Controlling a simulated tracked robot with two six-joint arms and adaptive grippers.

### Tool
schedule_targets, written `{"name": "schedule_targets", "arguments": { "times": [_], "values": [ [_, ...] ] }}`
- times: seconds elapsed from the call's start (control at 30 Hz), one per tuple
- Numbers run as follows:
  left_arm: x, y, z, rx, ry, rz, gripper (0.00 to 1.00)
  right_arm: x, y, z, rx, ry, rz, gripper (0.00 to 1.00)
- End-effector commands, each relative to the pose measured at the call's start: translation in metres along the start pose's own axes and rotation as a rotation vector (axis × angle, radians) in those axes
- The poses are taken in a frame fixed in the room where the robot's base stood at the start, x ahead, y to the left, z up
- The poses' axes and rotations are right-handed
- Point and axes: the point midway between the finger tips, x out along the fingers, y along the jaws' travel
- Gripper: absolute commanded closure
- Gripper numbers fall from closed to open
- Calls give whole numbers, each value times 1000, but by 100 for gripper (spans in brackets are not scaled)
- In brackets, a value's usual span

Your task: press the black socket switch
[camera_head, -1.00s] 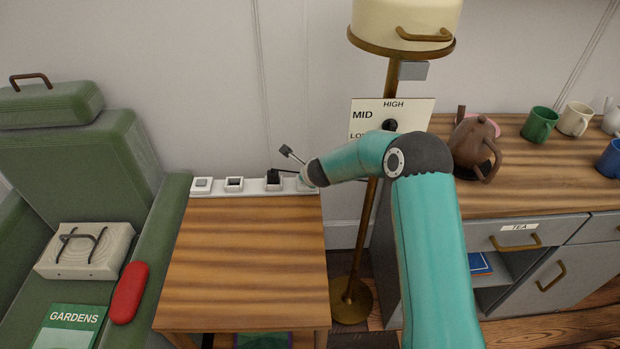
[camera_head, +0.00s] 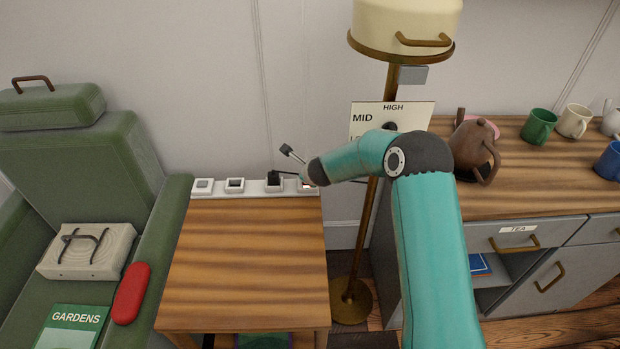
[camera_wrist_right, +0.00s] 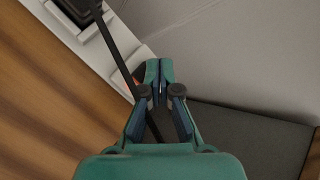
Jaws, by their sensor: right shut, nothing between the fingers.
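A white socket strip (camera_head: 252,187) runs along the back edge of the small wooden table. Its leftmost socket has a grey centre (camera_head: 203,184). The second socket has a dark centre (camera_head: 235,185). The third holds a black plug (camera_head: 274,177) with a cable. In the right wrist view, my right gripper (camera_wrist_right: 161,68) is shut and empty. A reddish dark round part (camera_wrist_right: 139,74) shows just beside its tips, partly covered; contact cannot be told.
A black cable (camera_wrist_right: 119,55) crosses close to the fingers. A brass lamp stand (camera_head: 368,230) rises right of the table, with a dial plate (camera_head: 365,113) behind my arm. A green armchair (camera_head: 85,150) stands left. The wooden tabletop (camera_head: 245,255) is clear.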

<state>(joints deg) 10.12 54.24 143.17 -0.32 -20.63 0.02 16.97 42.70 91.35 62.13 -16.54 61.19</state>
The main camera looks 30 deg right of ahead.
Motion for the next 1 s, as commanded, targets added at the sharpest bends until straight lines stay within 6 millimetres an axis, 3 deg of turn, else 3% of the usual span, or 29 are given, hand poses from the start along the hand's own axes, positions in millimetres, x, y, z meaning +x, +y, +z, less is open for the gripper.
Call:
{"name": "schedule_targets", "arguments": {
  "times": [0.6,1.0],
  "values": [
    [-53,19,0,0,0,0,60,-41,-30,30,0,0,0,100],
    [-53,19,0,0,0,0,60,-41,-30,30,0,0,0,100]
  ]
}}
